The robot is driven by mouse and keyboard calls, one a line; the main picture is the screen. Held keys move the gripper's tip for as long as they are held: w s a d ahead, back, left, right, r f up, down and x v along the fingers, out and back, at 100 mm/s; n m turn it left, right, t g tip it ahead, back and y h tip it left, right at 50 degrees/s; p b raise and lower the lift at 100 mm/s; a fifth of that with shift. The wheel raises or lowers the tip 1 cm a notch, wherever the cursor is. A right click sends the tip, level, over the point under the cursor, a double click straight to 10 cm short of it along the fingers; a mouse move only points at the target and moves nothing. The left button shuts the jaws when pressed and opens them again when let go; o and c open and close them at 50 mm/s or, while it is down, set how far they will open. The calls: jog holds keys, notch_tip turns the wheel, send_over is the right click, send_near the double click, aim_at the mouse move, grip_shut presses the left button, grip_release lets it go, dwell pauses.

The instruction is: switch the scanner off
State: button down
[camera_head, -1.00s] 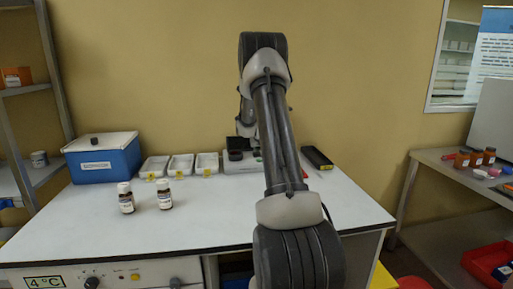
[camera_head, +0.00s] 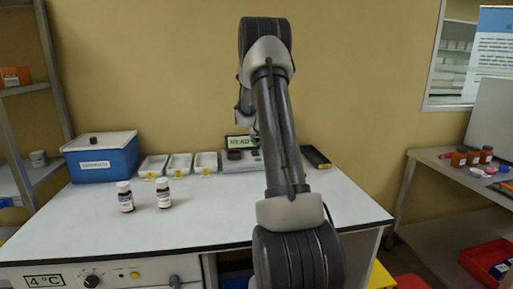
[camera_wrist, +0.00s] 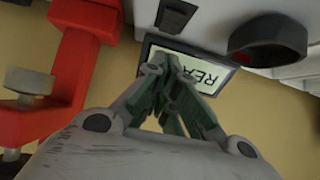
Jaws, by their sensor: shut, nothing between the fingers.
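The scanner (camera_head: 240,166) is a pale low device at the back of the bench, partly hidden by my arm. Its lit screen (camera_head: 239,142) shows "READ", with the rest hidden. In the wrist view the screen (camera_wrist: 212,82) appears rotated, beside a black round part (camera_wrist: 268,42). A dark switch-like part (camera_wrist: 175,14) sits on the pale body; its position cannot be told. My gripper (camera_wrist: 170,64) is shut and empty, its fingertips overlapping the screen's edge in the picture. Contact cannot be told.
A red clamp-like object (camera_wrist: 75,65) is close beside my gripper in the wrist view. White trays (camera_head: 180,164), a blue box (camera_head: 103,158) and two bottles (camera_head: 125,198) stand left of the scanner. A black tray (camera_head: 316,157) lies right. The front of the bench is clear.

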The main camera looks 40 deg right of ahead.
jog(key=v, duration=0.9)
jog(key=shift+s+a+r, duration=0.15)
jog(key=shift+s, duration=0.1)
jog(key=x, duration=1)
jog(key=shift+w+d+r, duration=0.15)
jog(key=shift+w+d, duration=0.25)
jog(key=shift+w, duration=0.05)
notch_tip(320, 180, down, 2)
jog(key=shift+w+d+f, duration=0.1)
jog(key=shift+w+f, duration=0.05)
jog(key=shift+f, duration=0.8)
jog(key=shift+w, duration=0.1)
